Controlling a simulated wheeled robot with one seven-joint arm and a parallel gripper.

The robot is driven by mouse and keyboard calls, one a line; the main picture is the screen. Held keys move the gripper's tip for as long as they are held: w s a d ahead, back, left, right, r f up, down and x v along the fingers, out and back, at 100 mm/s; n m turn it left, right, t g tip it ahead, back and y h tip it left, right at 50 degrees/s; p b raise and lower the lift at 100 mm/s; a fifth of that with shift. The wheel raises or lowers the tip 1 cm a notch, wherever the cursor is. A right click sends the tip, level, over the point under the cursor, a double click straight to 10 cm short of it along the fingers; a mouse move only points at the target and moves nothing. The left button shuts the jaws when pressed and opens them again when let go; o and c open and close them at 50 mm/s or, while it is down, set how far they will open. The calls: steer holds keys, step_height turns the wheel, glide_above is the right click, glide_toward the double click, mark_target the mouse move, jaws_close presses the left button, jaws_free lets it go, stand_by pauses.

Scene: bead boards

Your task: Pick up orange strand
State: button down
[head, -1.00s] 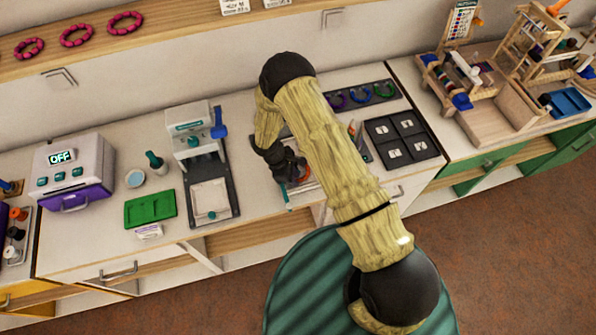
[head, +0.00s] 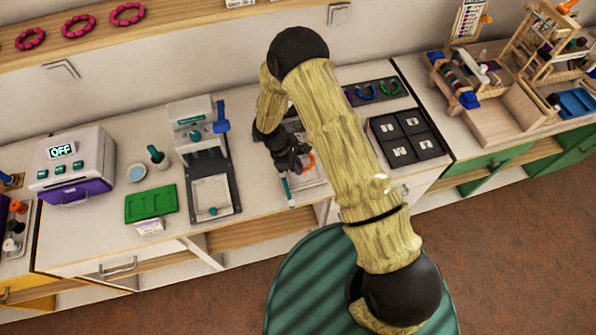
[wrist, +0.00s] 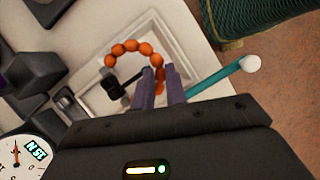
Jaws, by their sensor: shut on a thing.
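The orange strand (wrist: 132,48) is a curved string of orange beads in the wrist view. Its lower end runs down to the fingertips of my gripper (wrist: 164,72), which is shut on it. In the head view, a bit of the orange strand (head: 309,161) shows beside my dark gripper (head: 290,166), over a pale tray (head: 313,178). The same tray (wrist: 95,96) lies behind the strand in the wrist view. My arm hides part of this area in the head view. I cannot tell whether the strand still touches the tray.
A teal rod with a white tip (wrist: 228,76) lies beside the gripper. To the left stand a press-like machine (head: 205,150), a green tray (head: 151,204) and an "OFF" box (head: 75,165). A black four-part tray (head: 405,138) is to the right.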

steer(key=r, duration=0.2)
steer(key=r+b, duration=0.1)
steer(key=r, duration=0.1)
steer(key=shift+s+a+r, duration=0.1)
steer(key=shift+s, duration=0.1)
steer(key=shift+r, duration=0.65)
